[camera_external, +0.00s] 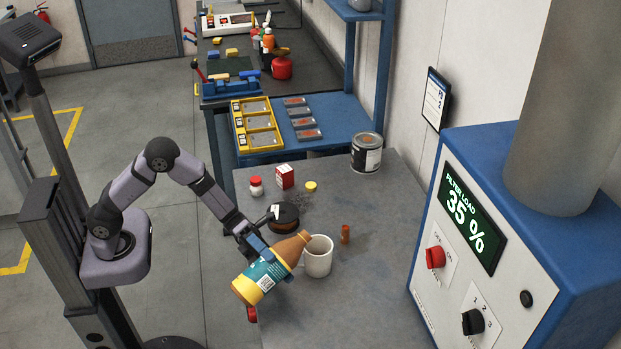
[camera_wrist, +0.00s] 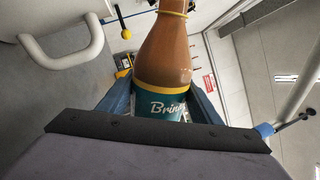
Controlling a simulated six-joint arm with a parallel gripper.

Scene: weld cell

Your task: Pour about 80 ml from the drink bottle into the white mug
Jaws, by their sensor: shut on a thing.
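The drink bottle (camera_external: 262,279) is brown with a yellow and teal label. It is tilted, with its neck up and to the right, near the rim of the white mug (camera_external: 318,257). My gripper (camera_external: 258,248) is shut around the bottle's body. In the wrist view the bottle (camera_wrist: 165,55) stands between the two blue fingers (camera_wrist: 158,105), and its mouth is cut off at the top edge. The mug stands upright on the grey table, and its handle (camera_wrist: 65,48) shows at the upper left of the wrist view. I cannot tell what is inside the mug or whether liquid flows.
A white jar (camera_external: 256,187), a red box (camera_external: 285,176) and a paint can (camera_external: 366,153) stand farther back.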

